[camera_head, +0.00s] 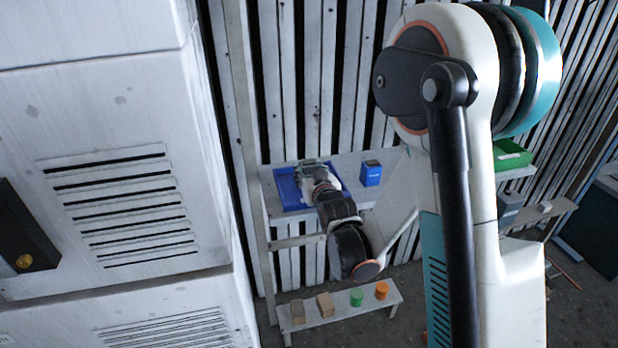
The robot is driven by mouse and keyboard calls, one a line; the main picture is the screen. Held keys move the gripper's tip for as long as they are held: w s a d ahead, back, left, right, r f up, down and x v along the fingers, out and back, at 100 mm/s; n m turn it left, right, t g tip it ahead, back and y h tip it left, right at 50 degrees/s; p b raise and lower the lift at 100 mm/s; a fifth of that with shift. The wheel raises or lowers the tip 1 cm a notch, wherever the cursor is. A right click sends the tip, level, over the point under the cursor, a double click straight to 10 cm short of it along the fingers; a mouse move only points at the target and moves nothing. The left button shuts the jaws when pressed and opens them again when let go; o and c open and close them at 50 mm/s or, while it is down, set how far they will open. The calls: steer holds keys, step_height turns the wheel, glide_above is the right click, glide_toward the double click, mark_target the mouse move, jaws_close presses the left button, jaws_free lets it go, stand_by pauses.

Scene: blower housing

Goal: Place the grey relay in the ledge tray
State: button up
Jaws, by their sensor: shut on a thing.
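The blue tray (286,190) lies on the pale ledge at the left end, beside the white housing. My gripper (312,167) reaches over the tray's right and back part, pointing away from the camera. It is shut on a small grey piece, seemingly the grey relay (308,164), at the tray's far side. My gripper and wrist hide much of the relay and part of the tray. I cannot tell whether the relay touches the tray floor.
A blue box (371,173) stands on the ledge right of the tray. A green bin (510,154) is farther right, behind my arm. A low bench (340,314) in front holds two brown blocks, a green cylinder and an orange one. The large white housing (120,150) fills the left.

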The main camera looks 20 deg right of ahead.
steer(key=shift+f, duration=0.3)
steer(key=shift+f, duration=0.15)
steer(key=o, duration=1.1)
steer(key=shift+s+r, duration=0.2)
steer(key=shift+r, duration=0.1)
steer(key=s+r+g, duration=0.2)
steer(key=s+g, duration=0.1)
steer(key=s, duration=0.8)
steer(key=s+r+g, duration=0.2)
steer(key=s+g, duration=0.1)
steer(key=s, duration=0.9)
steer(key=s+r+g, duration=0.2)
steer(key=s, duration=1)
steer(key=shift+s+d+r+g, duration=0.15)
steer(key=shift+r+g, duration=0.1)
steer(key=shift+g, duration=0.15)
